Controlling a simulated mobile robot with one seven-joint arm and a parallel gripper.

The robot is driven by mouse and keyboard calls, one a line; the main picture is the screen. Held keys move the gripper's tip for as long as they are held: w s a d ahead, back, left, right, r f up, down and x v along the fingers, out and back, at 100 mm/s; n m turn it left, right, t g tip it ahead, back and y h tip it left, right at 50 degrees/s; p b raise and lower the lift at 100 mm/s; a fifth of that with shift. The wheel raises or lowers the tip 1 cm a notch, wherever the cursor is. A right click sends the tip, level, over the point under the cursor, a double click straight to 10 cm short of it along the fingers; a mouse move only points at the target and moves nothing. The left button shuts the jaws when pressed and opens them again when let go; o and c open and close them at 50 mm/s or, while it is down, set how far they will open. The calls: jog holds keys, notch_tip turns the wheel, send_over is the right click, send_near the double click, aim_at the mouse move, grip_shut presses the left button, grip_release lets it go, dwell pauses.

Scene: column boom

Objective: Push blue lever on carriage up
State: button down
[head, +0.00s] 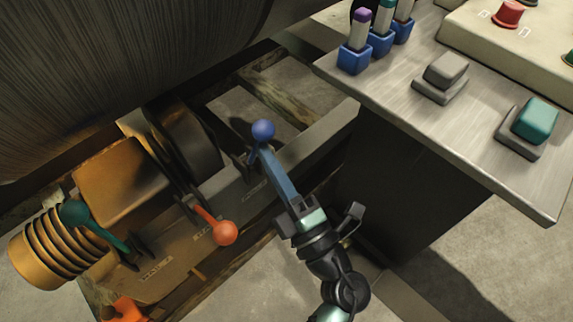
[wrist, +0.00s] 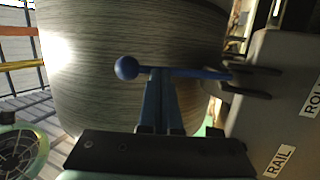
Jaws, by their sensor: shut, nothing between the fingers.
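The blue lever has a round ball knob (head: 262,130) and a thin rod running down to the carriage. In the wrist view its knob (wrist: 127,68) is left of my fingertips, and its rod (wrist: 205,73) runs right into a dark bracket. My gripper (head: 266,152) has blue fingers, shut and empty, with tips right at the lever just below the knob. The wrist view shows the fingertips (wrist: 160,72) overlapping the rod; I cannot tell whether they touch it. The carriage (head: 185,255) is a worn yellow-brown body, partly in shadow.
An orange lever (head: 224,232) and a green lever (head: 75,213) stand on the carriage to the left. A large grey cylinder (head: 110,60) hangs above. A metal control table (head: 450,115) with switches and buttons is close on the right of my arm.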

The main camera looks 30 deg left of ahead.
jog(key=r+p, duration=0.1)
jog(key=p, duration=0.1)
jog(key=a+r+g+h+p, duration=0.1)
jog(key=p, duration=0.2)
jog(key=shift+w+a+n, duration=0.3)
jog(key=a+p, duration=0.1)
jog(key=p, duration=0.1)
jog(key=a+h+p, duration=0.1)
jog(key=p, duration=0.1)
jog(key=shift+w+a+r+g, duration=0.15)
jog(key=shift+w+a+g, duration=0.05)
jog(key=shift+w+g, duration=0.2)
jog(key=shift+a+r+p, duration=0.15)
jog(key=shift+p, duration=0.2)
